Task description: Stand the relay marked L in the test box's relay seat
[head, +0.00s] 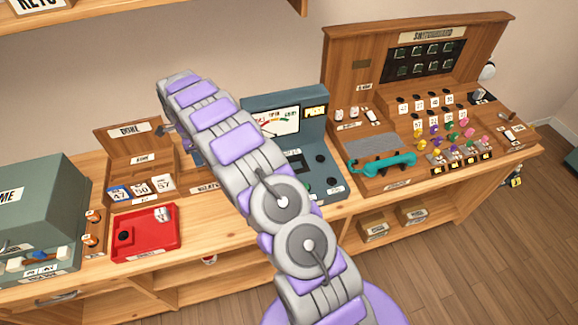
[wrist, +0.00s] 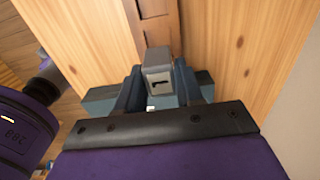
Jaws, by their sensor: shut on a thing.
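My gripper (wrist: 157,92) is shut on a small grey relay (wrist: 157,66), held between the two dark blue fingers. The relay's near face carries a dark mark that looks like an L turned on its side. In the head view my arm hides the relay and most of my gripper. The teal test box (head: 313,130) with its meter and lit sign stands right of my arm. I cannot make out its relay seat; my arm covers part of the box.
A red tray (head: 133,250) holds a black round piece and a small pale piece. The wooden DONE rack (head: 118,150) stands behind it, with numbered cards. The switchboard (head: 360,85) with a teal handset (head: 382,163) stands at right. A grey-green box (head: 50,205) is at far left.

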